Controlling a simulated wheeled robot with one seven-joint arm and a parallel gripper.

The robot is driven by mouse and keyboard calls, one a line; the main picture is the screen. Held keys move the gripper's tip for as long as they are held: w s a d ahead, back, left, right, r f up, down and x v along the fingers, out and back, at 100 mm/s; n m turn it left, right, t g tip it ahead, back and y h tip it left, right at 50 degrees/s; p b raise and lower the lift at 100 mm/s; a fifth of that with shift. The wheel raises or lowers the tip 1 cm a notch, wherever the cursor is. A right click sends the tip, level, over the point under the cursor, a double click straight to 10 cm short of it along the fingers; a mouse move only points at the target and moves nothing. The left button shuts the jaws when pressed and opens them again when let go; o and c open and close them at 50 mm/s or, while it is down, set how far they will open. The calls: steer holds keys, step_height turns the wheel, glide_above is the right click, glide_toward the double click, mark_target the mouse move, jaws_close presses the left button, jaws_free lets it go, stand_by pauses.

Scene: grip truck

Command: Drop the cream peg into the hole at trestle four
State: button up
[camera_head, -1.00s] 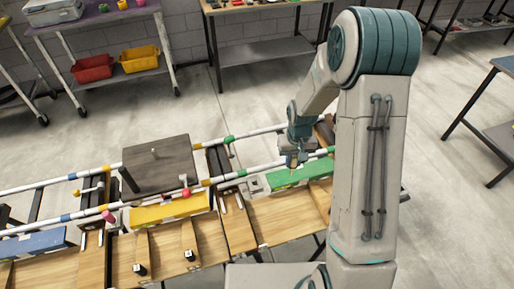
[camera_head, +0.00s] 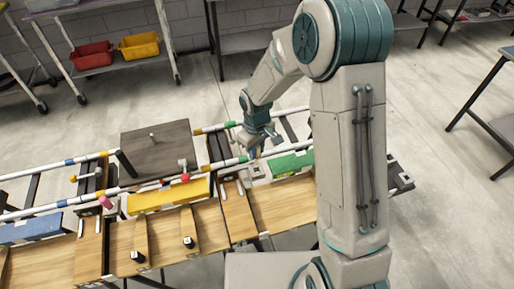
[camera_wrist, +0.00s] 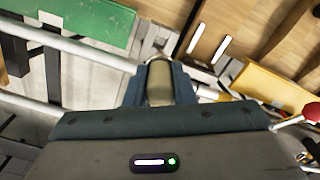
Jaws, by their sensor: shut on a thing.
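My gripper (camera_head: 256,154) is low over the rail, close to a small grey square block (camera_head: 257,171) at the left end of the green board (camera_head: 293,163). In the wrist view the jaws (camera_wrist: 159,70) are shut on the cream peg (camera_wrist: 160,84), a dull beige cylinder between the two dark fingers. Its far end is hidden. In the head view the peg is too small to make out. I cannot tell which stand is trestle four, and no hole shows clearly under the peg.
A yellow board (camera_head: 168,195), a blue board (camera_head: 30,230) and a dark brown table (camera_head: 157,158) stand to the left. White rails run along the wooden tops. A red knob (camera_head: 185,177) rises near the yellow board. Open floor lies behind.

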mark_target(257, 164)
steer(key=shift+f+b, duration=2.6)
steer(key=shift+f, duration=1.05)
steer(key=o, duration=1)
steer(key=shift+o, duration=0.2)
step_height(257, 164, up, 14)
steer(key=shift+f, duration=0.1)
steer(key=s+d+r+m+t, duration=0.1)
steer(key=s+d+r+m, duration=0.3)
steer(key=s+d, duration=0.3)
steer(key=s+d+r+m+t, duration=0.1)
steer(key=s+d+r+m, duration=0.3)
steer(key=s+d, duration=0.3)
steer(key=s+r, duration=0.1)
steer(key=s, duration=0.4)
steer(key=shift+m+t, duration=0.4)
